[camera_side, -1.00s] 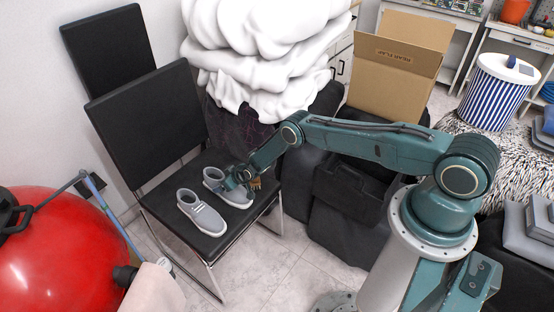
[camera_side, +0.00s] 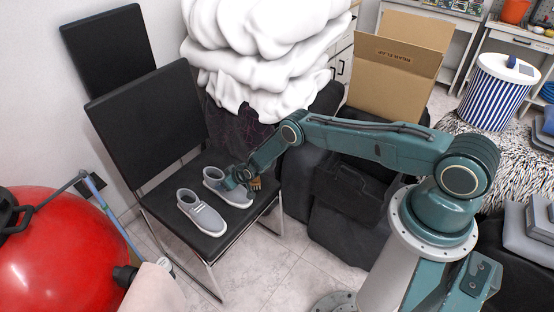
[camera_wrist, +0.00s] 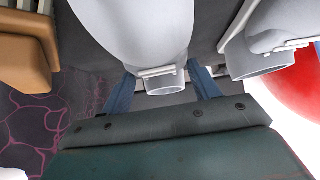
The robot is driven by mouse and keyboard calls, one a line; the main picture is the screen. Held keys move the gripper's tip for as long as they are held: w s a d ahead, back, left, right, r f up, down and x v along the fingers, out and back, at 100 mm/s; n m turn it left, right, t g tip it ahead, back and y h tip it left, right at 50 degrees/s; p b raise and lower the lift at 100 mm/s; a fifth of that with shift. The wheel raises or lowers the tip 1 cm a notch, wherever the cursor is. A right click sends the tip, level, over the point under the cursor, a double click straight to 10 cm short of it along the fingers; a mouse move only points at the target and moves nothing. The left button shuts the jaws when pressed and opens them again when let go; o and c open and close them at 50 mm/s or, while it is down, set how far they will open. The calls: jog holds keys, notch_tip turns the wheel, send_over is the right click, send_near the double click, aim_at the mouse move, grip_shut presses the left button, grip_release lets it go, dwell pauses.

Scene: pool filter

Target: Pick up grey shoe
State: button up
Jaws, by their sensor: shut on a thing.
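Two grey shoes stand side by side on the black seat of a chair. The rear grey shoe (camera_side: 226,187) has my gripper (camera_side: 238,178) at its right side. In the wrist view the same shoe (camera_wrist: 142,35) lies between the two blue fingers of my gripper (camera_wrist: 158,88), which are shut on it. Part of the shoe is hidden behind the gripper in the side view. The other grey shoe (camera_side: 201,213) stands nearer the camera, apart from the gripper. It also shows at the upper right of the wrist view (camera_wrist: 262,45).
The black chair (camera_side: 158,205) has its backrest behind the shoes. A brown brush-like object (camera_side: 255,184) is by the seat's right edge. A white draped pile (camera_side: 265,50) rises behind.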

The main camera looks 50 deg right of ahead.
notch_tip(320, 180, up, 20)
dwell(0.9)
dwell(0.6)
jog(key=a+v, duration=0.2)
jog(key=v, duration=1.3)
jog(key=a+v, duration=0.3)
jog(key=v, duration=1.1)
jog(key=shift+s+a, duration=0.3)
jog(key=shift+s, duration=0.35)
jog(key=s+f, duration=0.4)
jog(key=f, duration=0.1)
